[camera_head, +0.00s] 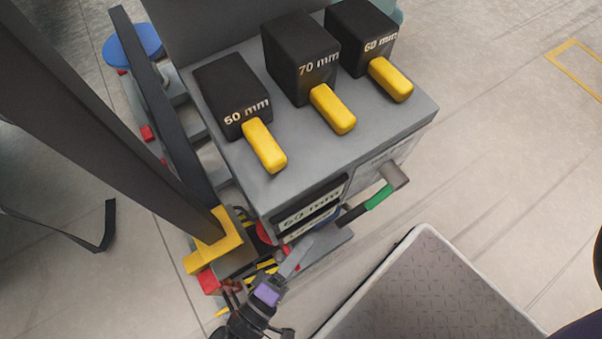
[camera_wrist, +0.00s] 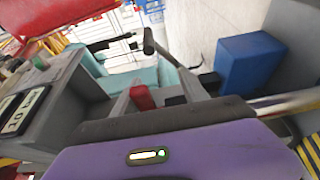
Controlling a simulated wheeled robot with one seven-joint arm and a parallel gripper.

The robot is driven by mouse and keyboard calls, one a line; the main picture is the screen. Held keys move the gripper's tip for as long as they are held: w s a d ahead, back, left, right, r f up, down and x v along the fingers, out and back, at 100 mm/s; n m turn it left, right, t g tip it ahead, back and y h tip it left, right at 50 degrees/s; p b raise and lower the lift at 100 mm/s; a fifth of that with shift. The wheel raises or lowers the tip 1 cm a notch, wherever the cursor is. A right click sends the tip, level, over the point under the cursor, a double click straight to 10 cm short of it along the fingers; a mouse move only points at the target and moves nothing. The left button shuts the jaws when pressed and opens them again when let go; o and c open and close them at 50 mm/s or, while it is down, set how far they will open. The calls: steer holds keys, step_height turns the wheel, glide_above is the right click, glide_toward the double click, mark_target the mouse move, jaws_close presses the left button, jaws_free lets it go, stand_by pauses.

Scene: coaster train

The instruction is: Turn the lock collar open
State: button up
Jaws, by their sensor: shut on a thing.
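My gripper (camera_head: 301,246) reaches up from the bottom of the head view to the front of the grey machine (camera_head: 345,165), under its "60 mm" display. Its grey fingers meet the machine low on the front, beside red and blue parts. In the wrist view my purple gripper body fills the bottom. A small red piece (camera_wrist: 142,98), which looks like part of the lock collar, shows just beyond the dark palm, between grey parts. My gripper is shut on it, as far as I can tell. The rest of the collar is hidden, so its turn angle cannot be read.
Black blocks marked 50 mm (camera_head: 232,92), 70 mm (camera_head: 297,58) and 60 mm (camera_head: 360,35) with yellow handles stand on the machine. A green-banded crank handle (camera_head: 379,197) sticks out right of my gripper. Floor at right is clear.

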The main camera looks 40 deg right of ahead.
steer(key=shift+a, duration=0.1)
stand_by(0.3)
steer(key=s+a, duration=0.1)
steer(key=a, duration=0.6)
steer(key=shift+s+a, duration=0.3)
stand_by(0.3)
